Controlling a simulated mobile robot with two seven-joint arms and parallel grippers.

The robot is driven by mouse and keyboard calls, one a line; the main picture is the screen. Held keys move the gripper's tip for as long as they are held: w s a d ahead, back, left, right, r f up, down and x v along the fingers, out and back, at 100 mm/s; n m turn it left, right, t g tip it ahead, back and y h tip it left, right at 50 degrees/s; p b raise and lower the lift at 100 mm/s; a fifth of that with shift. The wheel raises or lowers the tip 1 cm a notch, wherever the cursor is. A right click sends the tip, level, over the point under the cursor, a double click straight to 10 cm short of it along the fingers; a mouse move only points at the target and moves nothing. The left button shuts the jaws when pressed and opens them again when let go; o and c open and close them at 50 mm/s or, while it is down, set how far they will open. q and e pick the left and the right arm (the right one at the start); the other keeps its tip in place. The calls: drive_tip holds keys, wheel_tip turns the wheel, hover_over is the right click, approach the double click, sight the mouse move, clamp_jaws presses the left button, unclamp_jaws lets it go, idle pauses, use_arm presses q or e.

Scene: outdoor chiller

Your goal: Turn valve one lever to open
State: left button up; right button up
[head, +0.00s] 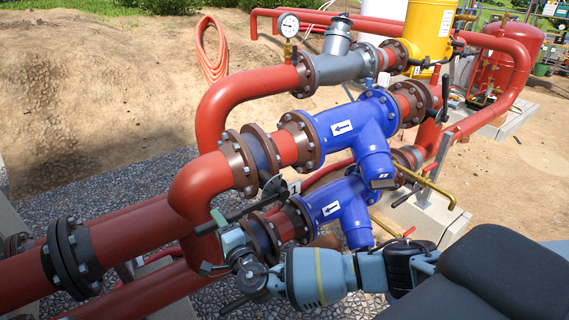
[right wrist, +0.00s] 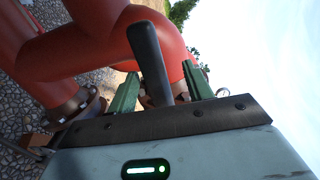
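A black valve lever (head: 243,212) slants across the front of the red pipes, near the flanges left of the lower blue fitting. My right gripper (head: 212,243) is at the lever's left end, its green fingers apart. In the right wrist view the black lever (right wrist: 150,60) runs down between the two green fingers of the right gripper (right wrist: 160,70). Gaps show on both sides of the lever, so it does not look clamped. My left gripper is not in view.
Two blue fittings with white arrows, an upper one (head: 345,130) and a lower one (head: 333,208), sit in the red pipework (head: 195,190). A pressure gauge (head: 288,25) stands on the upper pipe. A brass-coloured bar (head: 425,186) juts out at right. Gravel and sand lie behind.

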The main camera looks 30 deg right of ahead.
drive_tip(key=o, duration=0.5)
drive_tip(key=shift+s+d, duration=0.2)
drive_tip(key=shift+s, duration=3.3)
drive_tip(key=shift+s+d, duration=0.2)
drive_tip(key=shift+s, duration=1.75)
drive_tip(key=shift+s+d, duration=0.15)
drive_tip(key=shift+s, duration=1.8)
